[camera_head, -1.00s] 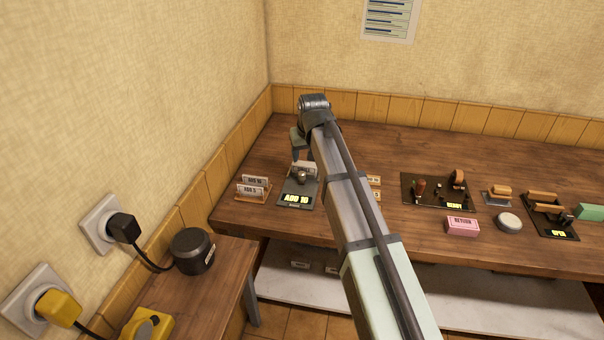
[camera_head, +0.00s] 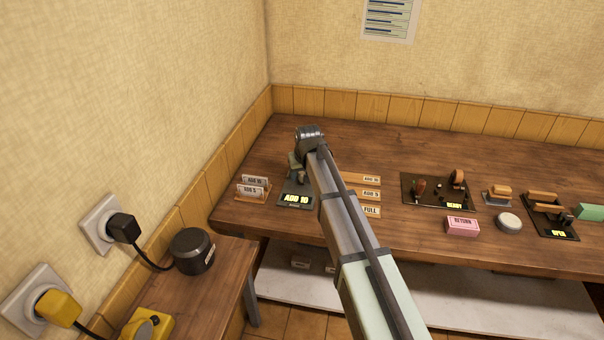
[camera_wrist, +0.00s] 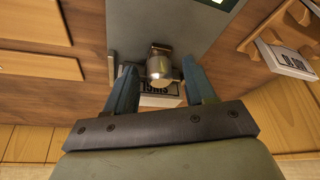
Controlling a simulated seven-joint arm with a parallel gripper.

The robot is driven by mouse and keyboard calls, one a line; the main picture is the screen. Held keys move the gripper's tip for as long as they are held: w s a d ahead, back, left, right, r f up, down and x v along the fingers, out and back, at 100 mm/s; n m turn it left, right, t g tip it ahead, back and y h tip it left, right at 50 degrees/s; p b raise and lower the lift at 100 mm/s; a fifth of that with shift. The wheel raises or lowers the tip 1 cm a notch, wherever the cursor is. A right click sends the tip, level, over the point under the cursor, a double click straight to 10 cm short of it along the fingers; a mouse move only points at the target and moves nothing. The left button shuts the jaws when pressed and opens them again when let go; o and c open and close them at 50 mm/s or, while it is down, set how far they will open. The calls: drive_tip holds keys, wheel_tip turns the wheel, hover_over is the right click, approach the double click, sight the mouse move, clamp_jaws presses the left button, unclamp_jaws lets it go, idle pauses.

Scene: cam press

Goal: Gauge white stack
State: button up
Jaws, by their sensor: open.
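A white labelled piece (camera_wrist: 158,100), probably the white stack, sits just below the plunger in that view. Its lettering is only partly readable. My gripper (camera_wrist: 160,82) is open, one finger on each side of the plunger and the white piece. I cannot tell whether the fingers touch them. In the head view my arm hides most of this.
A wooden rack (camera_head: 262,199) with white cards marked "ADD" stands left of the gauge. Wooden strips labelled "ADD 5" (camera_head: 371,194) and "FULL" (camera_head: 371,211) lie right of my arm. Further right are a "READY" panel (camera_head: 437,204), a pink "RETURN" block (camera_head: 462,226) and a press (camera_head: 547,219).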

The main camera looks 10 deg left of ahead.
clamp_jaws()
idle(0.6)
